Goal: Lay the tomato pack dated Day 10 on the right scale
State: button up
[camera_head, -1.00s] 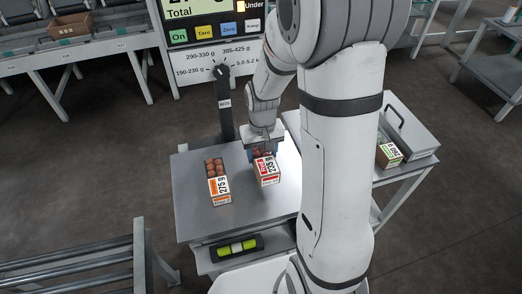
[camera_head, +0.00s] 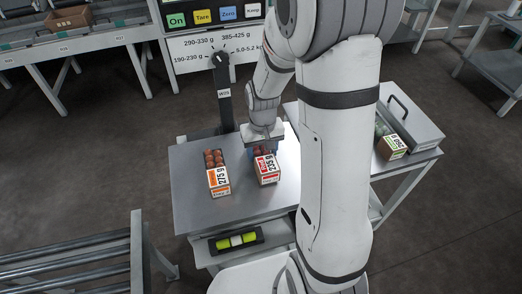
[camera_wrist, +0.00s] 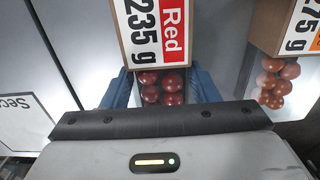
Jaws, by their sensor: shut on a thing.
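My gripper (camera_head: 264,146) points down over the steel scale plate (camera_head: 198,212). It is shut on the tomato pack labelled Red, 235 g (camera_head: 266,170), with one blue finger on each side in the wrist view. This pack also shows in the wrist view (camera_wrist: 154,32), with red tomatoes behind its label. It is over the plate's right part, at or very near its surface; I cannot tell if it touches. An orange-labelled 275 g pack (camera_head: 218,180) lies on the plate to its left. No Day 10 date is readable on any pack.
A green-labelled pack (camera_head: 393,147) sits on a side table (camera_head: 415,157) at the right, beside a handled metal lid or box. The scale's post (camera_head: 224,95) and display stand behind the plate. A roller conveyor (camera_head: 65,262) is at lower left. The plate's front is bare.

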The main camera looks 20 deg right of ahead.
jog(key=shift+f+b, duration=0.3)
jog(key=shift+f, duration=0.1)
jog(key=o, duration=1.2)
jog(key=shift+r+p, duration=0.75)
jog(key=shift+r, duration=3.2)
jog(key=s+r+t+p, duration=0.1)
jog(key=s+r+p, duration=0.4)
jog(key=r, duration=0.5)
jog(key=s+r+t+p, duration=0.1)
jog(key=s+r+p, duration=0.5)
jog(key=s+r, duration=0.3)
notch_tip(320, 180, up, 2)
jog(key=shift+s+a+r+t, duration=0.2)
jog(key=shift+r+t, duration=0.05)
jog(key=shift+t, duration=0.05)
